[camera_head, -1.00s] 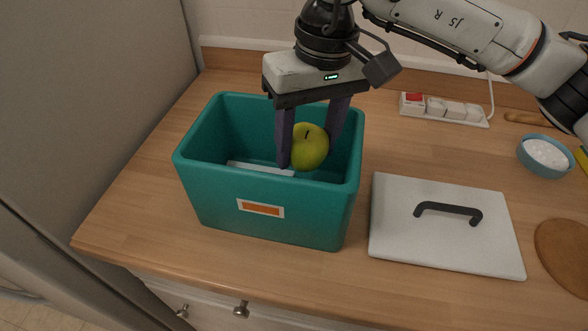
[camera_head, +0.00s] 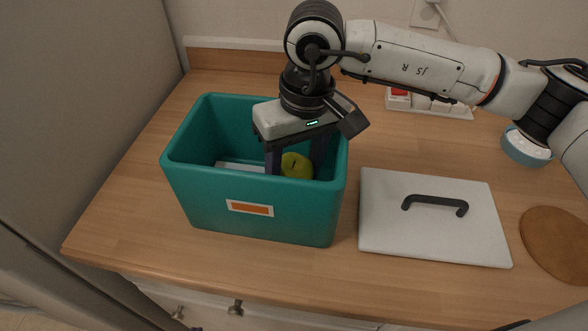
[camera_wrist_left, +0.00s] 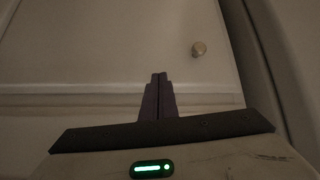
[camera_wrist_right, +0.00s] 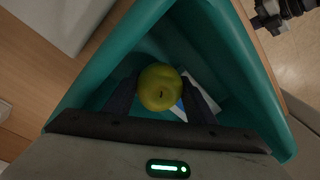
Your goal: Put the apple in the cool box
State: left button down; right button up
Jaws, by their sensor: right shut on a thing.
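The yellow-green apple (camera_head: 296,166) is inside the teal cool box (camera_head: 250,208), below its rim. My right gripper (camera_head: 296,170) reaches down into the box from above and is shut on the apple; the right wrist view also shows the apple (camera_wrist_right: 160,88) between the two dark fingers, over the box's interior. The cool box stands open on the wooden counter, with an orange label on its front. A flat white item (camera_wrist_right: 200,95) lies in the box. The box's near wall hides the fingertips in the head view. My left gripper (camera_wrist_left: 158,80) shows its fingers together and empty, facing pale cabinet fronts.
A white lid (camera_head: 430,230) with a black handle lies flat on the counter right of the box. A grey tall panel stands at the left.

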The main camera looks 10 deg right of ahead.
aim_at(300, 165)
jog(key=shift+f, duration=0.2)
pick_arm(q)
jog(key=shift+s+f, duration=0.3)
jog(key=shift+f, duration=0.1)
pick_arm(e)
jog(key=o, duration=1.1)
jog(key=shift+r, duration=0.1)
jog(key=shift+o, duration=0.2)
jog(key=shift+r+p, duration=0.4)
jog(key=shift+p, duration=0.05)
jog(key=r, duration=0.3)
jog(key=r+b, duration=0.1)
jog(key=r, duration=0.3)
jog(key=d+r+b, duration=0.1)
jog(key=r, duration=0.2)
jog(key=shift+s+r, duration=0.2)
jog(key=shift+r, duration=0.1)
pick_arm(q)
jog(key=shift+w+f, duration=0.1)
jog(key=shift+f, duration=0.35)
pick_arm(e)
jog(key=shift+r, duration=0.6)
